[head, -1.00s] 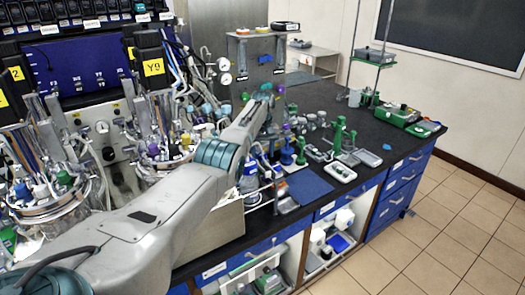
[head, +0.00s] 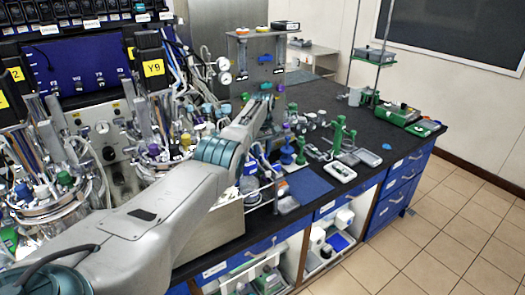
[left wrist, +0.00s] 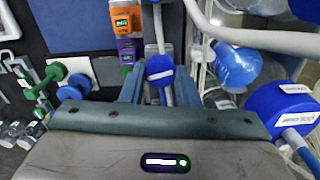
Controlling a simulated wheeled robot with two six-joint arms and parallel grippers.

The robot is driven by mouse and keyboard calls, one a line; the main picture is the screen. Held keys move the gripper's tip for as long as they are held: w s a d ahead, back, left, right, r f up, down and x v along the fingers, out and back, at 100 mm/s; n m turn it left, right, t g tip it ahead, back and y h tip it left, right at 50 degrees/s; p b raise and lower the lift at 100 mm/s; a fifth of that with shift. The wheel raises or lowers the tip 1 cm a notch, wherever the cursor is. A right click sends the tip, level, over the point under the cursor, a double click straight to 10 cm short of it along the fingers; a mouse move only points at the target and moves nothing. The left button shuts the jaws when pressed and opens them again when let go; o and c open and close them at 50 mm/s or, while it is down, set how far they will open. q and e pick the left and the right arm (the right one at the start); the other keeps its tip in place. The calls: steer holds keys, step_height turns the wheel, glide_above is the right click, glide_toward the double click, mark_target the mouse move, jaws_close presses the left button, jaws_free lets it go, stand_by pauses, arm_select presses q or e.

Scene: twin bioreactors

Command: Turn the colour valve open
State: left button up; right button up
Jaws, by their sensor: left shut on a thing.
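My left arm reaches across the bench in the head view. Its gripper (head: 264,98) is at the far end, small and partly hidden by my own wrist. In the left wrist view the gripper (left wrist: 158,88) is shut on a small blue knob (left wrist: 160,70) with a pale front, set on a grey stem. I take this knob for the colour valve, but no label on it is readable. How far it is turned cannot be told. My right gripper is in neither view.
In the left wrist view a larger blue cap (left wrist: 278,108) with white labels is close on the right, beside a blue-filled flask (left wrist: 236,65). Orange and purple blocks (left wrist: 126,22) stand beyond the fingers. Glass reactor vessels (head: 45,195) crowd the left in the head view.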

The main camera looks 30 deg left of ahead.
arm_select(q)
steer(key=n, duration=0.4)
steer(key=shift+r+n+p, duration=0.1)
steer(key=shift+n+p, duration=0.2)
steer(key=n, duration=0.3)
steer(key=shift+n, duration=0.3)
steer(key=n, duration=0.4)
steer(key=shift+p, duration=0.3)
steer(key=shift+w+n, duration=0.1)
steer(key=shift+n, duration=1.3)
steer(key=o, duration=0.8)
steer(key=shift+o, duration=0.8)
